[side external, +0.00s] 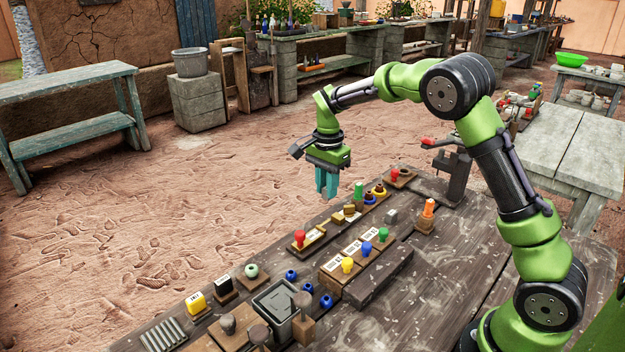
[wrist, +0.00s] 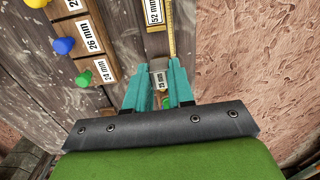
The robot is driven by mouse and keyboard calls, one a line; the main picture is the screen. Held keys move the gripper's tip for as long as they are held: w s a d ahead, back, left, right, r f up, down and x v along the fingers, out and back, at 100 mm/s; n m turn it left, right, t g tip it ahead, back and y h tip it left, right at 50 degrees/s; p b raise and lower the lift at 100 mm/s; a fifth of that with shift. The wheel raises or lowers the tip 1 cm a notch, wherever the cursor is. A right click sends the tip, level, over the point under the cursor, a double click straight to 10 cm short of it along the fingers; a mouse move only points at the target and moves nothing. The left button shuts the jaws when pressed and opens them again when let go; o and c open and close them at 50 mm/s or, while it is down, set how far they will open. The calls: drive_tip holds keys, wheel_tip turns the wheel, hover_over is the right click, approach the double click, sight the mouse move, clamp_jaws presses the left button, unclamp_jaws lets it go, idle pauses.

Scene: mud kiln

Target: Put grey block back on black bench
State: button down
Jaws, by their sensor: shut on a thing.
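My gripper (side external: 327,192) hangs above the far left edge of the dark wooden table, fingers pointing down. In the wrist view its teal fingers (wrist: 163,75) are close together around a small pale grey piece, apparently the grey block (wrist: 159,66). The fingers hide most of it, and I cannot make out its full shape. A "19 mm" label shows in the gap between the fingers. A long dark bar (side external: 378,278), which may be the black bench, lies on the table right of the peg boards. Another small grey piece (side external: 391,216) stands on the table.
A board with yellow, blue and green pegs (side external: 357,256) and a board with a red peg (side external: 312,238) crowd the table. An orange peg on a block (side external: 427,216) stands to the right. A dark tray (side external: 277,305) and several knobs are at the front.

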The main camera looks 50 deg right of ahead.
drive_tip(key=a, duration=1.6)
drive_tip(key=f, duration=0.7)
drive_tip(key=w+f, duration=0.1)
drive_tip(key=f, duration=0.2)
drive_tip(key=shift+d+f, duration=0.15)
drive_tip(key=shift+f, duration=0.1)
drive_tip(key=shift+f, duration=0.1)
drive_tip(key=c, duration=1)
unclamp_jaws()
